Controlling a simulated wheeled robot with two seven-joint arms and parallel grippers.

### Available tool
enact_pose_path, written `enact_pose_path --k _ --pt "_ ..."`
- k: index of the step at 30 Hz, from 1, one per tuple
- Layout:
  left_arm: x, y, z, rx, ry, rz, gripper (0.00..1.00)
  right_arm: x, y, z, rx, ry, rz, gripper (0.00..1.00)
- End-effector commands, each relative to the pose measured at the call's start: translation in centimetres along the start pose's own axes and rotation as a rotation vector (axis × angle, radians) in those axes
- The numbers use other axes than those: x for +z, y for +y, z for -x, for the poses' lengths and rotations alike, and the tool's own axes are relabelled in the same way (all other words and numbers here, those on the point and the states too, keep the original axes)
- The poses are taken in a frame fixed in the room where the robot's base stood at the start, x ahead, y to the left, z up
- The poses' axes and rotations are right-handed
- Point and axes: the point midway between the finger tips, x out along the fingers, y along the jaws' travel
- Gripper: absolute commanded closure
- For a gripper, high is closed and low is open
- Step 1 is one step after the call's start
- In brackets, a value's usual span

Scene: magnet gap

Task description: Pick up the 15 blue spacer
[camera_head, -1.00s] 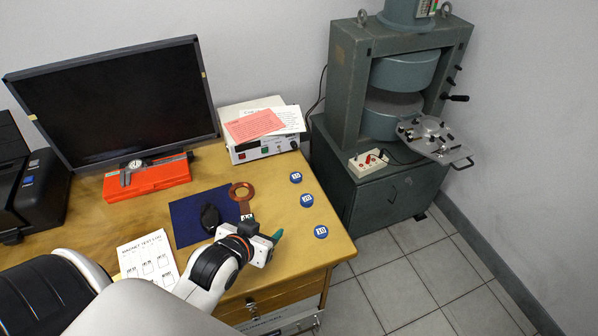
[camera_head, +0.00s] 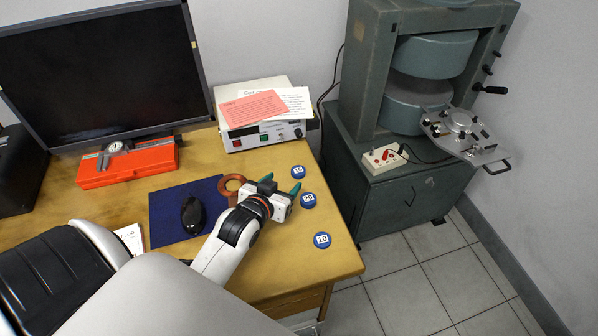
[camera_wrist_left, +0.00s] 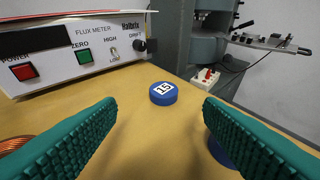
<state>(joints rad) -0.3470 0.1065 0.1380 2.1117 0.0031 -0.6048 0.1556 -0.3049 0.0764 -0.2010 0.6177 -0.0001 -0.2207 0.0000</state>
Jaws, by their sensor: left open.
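The 15 blue spacer (camera_head: 298,172) is a small round blue disc with a white label. It lies flat on the desk near its right edge, the farthest back of three blue spacers. My left gripper (camera_head: 284,184) is open and empty, just in front of it and to its left. In the left wrist view the 15 spacer (camera_wrist_left: 163,94) lies ahead, between the two green ribbed fingers and beyond their tips. The 20 spacer (camera_head: 308,200) is close beside the gripper; the right finger partly hides a blue disc in the wrist view. My right gripper is not in view.
The flux meter (camera_head: 262,135) stands behind the 15 spacer. The 10 spacer (camera_head: 322,240) lies nearer the front. A copper-coloured ring (camera_head: 230,184) and a dark mouse-shaped object (camera_head: 192,214) lie left of the gripper. The grey press (camera_head: 400,200) stands beyond the desk's right edge.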

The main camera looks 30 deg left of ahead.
Motion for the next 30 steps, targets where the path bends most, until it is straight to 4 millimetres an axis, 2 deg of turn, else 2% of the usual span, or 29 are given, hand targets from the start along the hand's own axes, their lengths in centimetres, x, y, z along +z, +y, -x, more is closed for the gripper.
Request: enact_pose_path --k 3,8,15,18,26,30 --pt "0.0 0.0 -1.5 0.000 -0.001 0.000 0.39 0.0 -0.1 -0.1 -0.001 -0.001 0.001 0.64" --pt "0.0 -0.1 -2.5 0.000 -0.001 0.000 0.39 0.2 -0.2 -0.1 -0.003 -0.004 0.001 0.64" --pt "-0.2 -0.6 -6.0 0.000 0.000 0.000 0.39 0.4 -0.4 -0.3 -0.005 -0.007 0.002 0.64" --pt "-0.2 -0.6 -7.0 -0.001 0.000 -0.001 0.39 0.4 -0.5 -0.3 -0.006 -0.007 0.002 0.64" --pt "-0.2 -0.5 -7.2 0.000 0.000 -0.001 0.39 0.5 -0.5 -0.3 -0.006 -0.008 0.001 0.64" --pt "-0.2 -0.5 -7.2 0.000 0.000 -0.001 0.60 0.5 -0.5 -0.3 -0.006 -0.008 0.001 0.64"
